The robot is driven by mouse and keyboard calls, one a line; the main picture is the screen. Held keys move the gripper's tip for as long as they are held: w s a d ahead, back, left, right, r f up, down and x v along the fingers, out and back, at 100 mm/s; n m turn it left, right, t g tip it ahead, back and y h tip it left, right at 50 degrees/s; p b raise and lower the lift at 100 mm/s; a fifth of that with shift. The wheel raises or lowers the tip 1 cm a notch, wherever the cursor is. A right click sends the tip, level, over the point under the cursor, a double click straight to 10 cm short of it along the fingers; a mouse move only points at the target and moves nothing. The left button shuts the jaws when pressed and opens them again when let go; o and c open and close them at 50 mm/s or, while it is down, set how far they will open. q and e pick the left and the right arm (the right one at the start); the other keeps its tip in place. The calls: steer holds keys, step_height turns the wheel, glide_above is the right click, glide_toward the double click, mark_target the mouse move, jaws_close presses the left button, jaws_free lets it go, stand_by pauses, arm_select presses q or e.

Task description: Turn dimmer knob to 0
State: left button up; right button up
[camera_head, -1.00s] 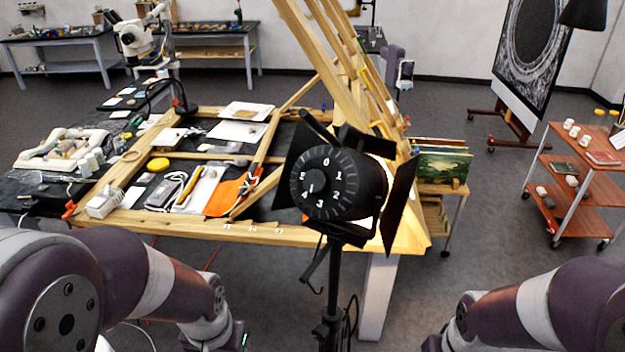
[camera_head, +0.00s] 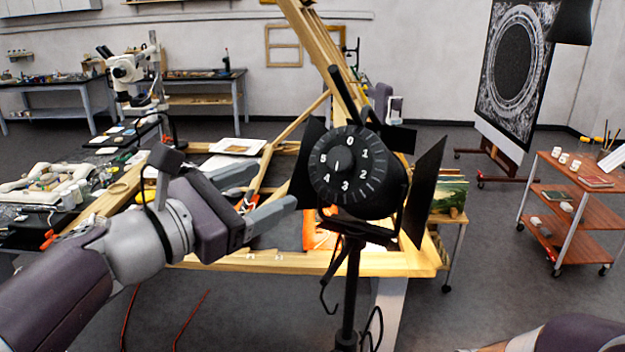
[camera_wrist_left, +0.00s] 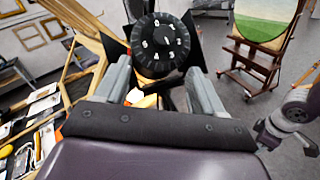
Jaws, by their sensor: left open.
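The dimmer knob (camera_head: 347,168) is a round black dial with white numbers 0 to 5. It faces me on the back of a black lamp on a stand. A small white mark sits left of the dial's middle, on the side of 4 and 5. My left gripper (camera_head: 273,188) is open and empty, just left of the knob and apart from it. In the left wrist view the knob (camera_wrist_left: 160,45) lies ahead, between and beyond the open fingers (camera_wrist_left: 160,78). My right gripper is not clearly visible; only part of that arm shows at lower right.
Black lamp flaps (camera_head: 424,190) stick out on both sides of the knob. The lamp stand (camera_head: 350,290) rises in front of a wooden frame table (camera_head: 290,262). A red-brown trolley (camera_head: 570,215) stands at right, with open floor between.

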arm_select(q)
steer(key=p, duration=0.2)
glide_toward(336, 161)
steer(key=shift+n, duration=0.4)
steer(key=p+x, duration=0.2)
steer(key=x, duration=0.6)
steer(key=shift+w+d+r, duration=0.1)
steer(key=shift+w+d, duration=0.05)
steer(key=shift+w, duration=0.15)
steer(key=shift+w+d, duration=0.2)
steer(key=shift+d, duration=0.15)
arm_select(e)
steer(key=r, duration=0.4)
steer(key=shift+w+d+r, duration=0.1)
steer(key=shift+d+r, duration=0.05)
steer(key=shift+d, duration=0.2)
arm_select(q)
steer(key=shift+a, duration=0.15)
